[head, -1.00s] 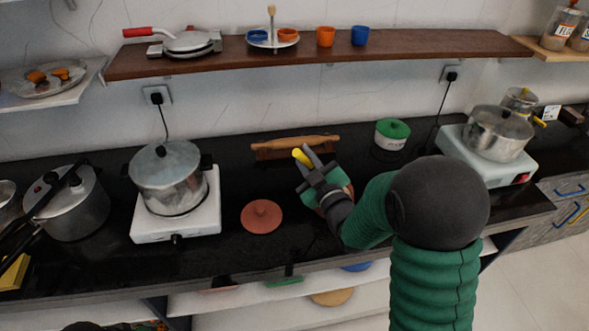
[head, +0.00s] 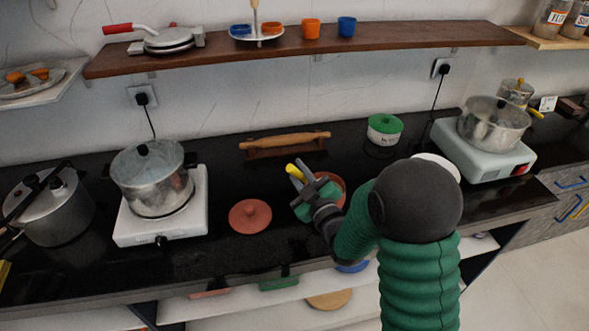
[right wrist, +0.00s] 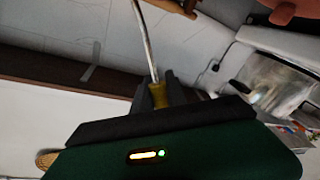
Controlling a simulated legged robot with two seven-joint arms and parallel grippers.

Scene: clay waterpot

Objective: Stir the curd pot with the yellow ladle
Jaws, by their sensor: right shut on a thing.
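My right gripper (head: 299,178) is shut on the yellow ladle (head: 292,170). In the head view only the yellow end of its handle shows clearly. In the right wrist view the yellow handle (right wrist: 158,95) sits between the fingers, and a thin metal shaft runs up from it to the top edge. The ladle's bowl is not visible. The terracotta curd pot (head: 337,182) stands on the counter just behind and right of the gripper, which partly covers it. I cannot tell whether the ladle is in the pot. My left gripper is not in view.
A terracotta lid (head: 250,215) lies flat on the black counter, left of the gripper. A rolling pin (head: 284,142) and a green-lidded container (head: 384,129) are behind. Steel pots stand on a left stove (head: 205,210) and a right stove (head: 480,165). A wooden shelf (head: 410,38) runs above.

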